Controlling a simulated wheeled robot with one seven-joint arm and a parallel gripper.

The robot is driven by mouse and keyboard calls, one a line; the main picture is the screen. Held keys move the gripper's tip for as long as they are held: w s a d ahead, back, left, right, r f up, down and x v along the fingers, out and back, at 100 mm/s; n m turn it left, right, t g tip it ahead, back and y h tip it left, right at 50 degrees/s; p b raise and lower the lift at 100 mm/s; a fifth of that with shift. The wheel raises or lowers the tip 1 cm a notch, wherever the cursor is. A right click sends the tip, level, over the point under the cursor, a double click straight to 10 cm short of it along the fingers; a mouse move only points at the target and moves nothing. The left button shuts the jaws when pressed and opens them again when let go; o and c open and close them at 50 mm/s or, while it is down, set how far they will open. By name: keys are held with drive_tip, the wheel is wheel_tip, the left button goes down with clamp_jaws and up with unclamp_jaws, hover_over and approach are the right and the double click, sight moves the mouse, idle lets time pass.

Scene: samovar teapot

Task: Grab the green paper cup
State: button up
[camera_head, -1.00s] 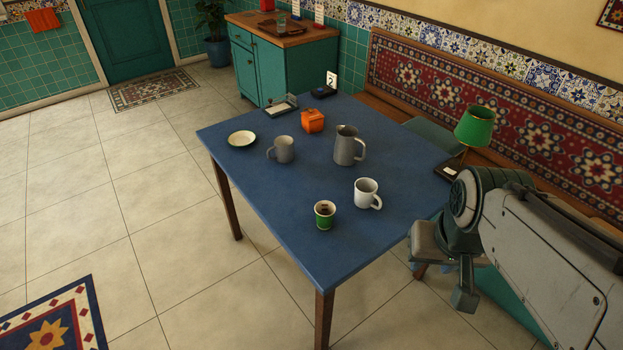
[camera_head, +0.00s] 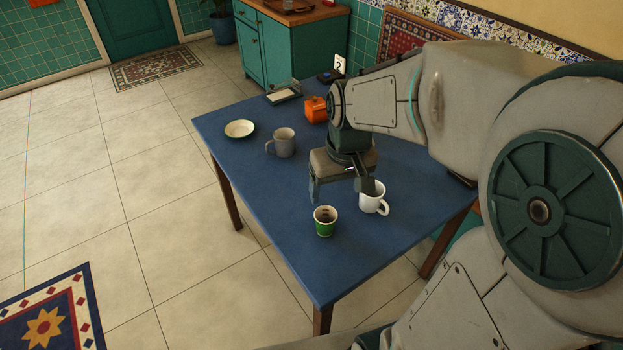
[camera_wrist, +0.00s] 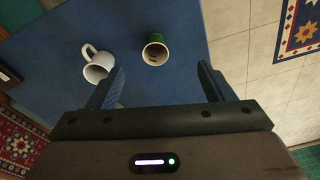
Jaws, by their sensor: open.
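The green paper cup (camera_head: 325,222) stands upright on the blue table near its front edge, with a pale rim and something dark inside. In the wrist view the cup (camera_wrist: 155,52) lies ahead of my fingers, between their lines and apart from both. My gripper (camera_head: 337,190) is open and empty, above the table just behind the cup. In the wrist view its two fingers (camera_wrist: 160,85) are spread wide. The white mug (camera_head: 373,198) stands right of the cup, close to one finger; that finger partly overlaps the mug (camera_wrist: 97,66) in the wrist view.
The blue table (camera_head: 270,205) also holds a grey mug (camera_head: 281,142), a small pale plate (camera_head: 239,129), an orange box (camera_head: 315,109) and a tray (camera_head: 284,92). My arm hides the table's right rear. The surface left of the cup is clear.

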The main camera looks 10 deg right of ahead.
drive_tip(key=n+g, duration=0.1)
hover_over(325, 220)
drive_tip(key=s, duration=0.2)
wheel_tip(325, 220, down, 7)
drive_tip(key=f+b, duration=0.1)
drive_tip(key=f, duration=1.3)
drive_tip(key=shift+a, duration=0.2)
drive_tip(key=shift+c, duration=0.3)
drive_tip(key=c, duration=0.7)
